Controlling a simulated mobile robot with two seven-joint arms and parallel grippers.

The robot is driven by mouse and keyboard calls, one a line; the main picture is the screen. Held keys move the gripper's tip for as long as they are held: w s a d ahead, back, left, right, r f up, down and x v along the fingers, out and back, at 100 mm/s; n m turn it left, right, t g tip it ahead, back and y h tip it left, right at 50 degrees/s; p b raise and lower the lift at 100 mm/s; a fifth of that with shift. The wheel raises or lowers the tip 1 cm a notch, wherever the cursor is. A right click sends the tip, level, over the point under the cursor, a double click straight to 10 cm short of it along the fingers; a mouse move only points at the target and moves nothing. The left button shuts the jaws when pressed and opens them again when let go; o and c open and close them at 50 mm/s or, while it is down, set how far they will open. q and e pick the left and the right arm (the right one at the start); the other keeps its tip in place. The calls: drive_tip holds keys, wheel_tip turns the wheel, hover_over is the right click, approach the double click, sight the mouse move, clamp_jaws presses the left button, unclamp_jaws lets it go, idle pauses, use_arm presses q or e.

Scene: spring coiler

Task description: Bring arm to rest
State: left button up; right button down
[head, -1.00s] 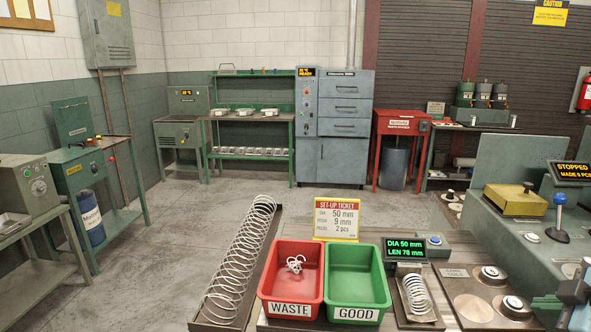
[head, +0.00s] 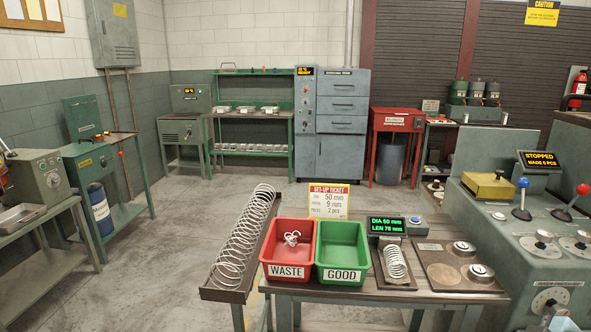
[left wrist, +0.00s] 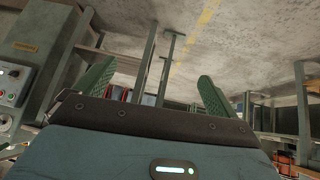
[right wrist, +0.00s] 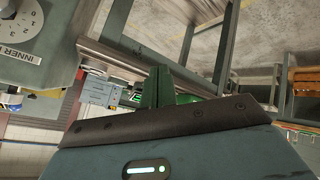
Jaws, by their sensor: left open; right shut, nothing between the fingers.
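My left gripper (left wrist: 155,85) shows in the left wrist view with its two green fingers wide apart and nothing between them. My right gripper (right wrist: 158,85) shows in the right wrist view with its green fingers together and nothing held. A coiled spring (head: 395,262) lies on the gauge below the display reading DIA 50 mm, LEN 78 mm. White wire scrap (head: 292,238) lies in the red WASTE bin (head: 287,272).
The green GOOD bin (head: 343,275) looks empty. A long spring (head: 243,236) lies in a trough left of the bins. The coiler (head: 545,255), its display reading STOPPED, stands at the right with levers. Floor (head: 170,230) is open at left centre.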

drive_tip(key=s+a+f+m+y+p, duration=0.1)
drive_tip(key=s+a+f+m, duration=0.1)
drive_tip(key=s+a+f, duration=0.45)
drive_tip(key=s+a+f+m+p, duration=0.15)
drive_tip(key=s+f, duration=0.25)
drive_tip(key=f, duration=0.5)
use_arm(q)
drive_tip(key=w+r+t+p, duration=0.1)
drive_tip(key=w+r, duration=0.2)
drive_tip(key=r, duration=0.2)
drive_tip(key=shift+a+r, duration=0.15)
drive_tip(key=shift+a, duration=0.15)
use_arm(e)
drive_tip(key=s+a+f+m, duration=0.1)
drive_tip(key=s+a+f, duration=0.2)
drive_tip(key=s, duration=0.3)
drive_tip(key=s+a+f+m, duration=0.1)
drive_tip(key=s+a+f, duration=0.1)
drive_tip(key=s+a, duration=0.2)
drive_tip(key=s+a+f+m+h, duration=0.1)
drive_tip(key=s+a+f+m, duration=0.1)
drive_tip(key=s, duration=0.8)
drive_tip(key=shift+s+a+f, duration=0.2)
drive_tip(key=shift+a+f, duration=0.6)
drive_tip(key=shift+a, duration=0.45)
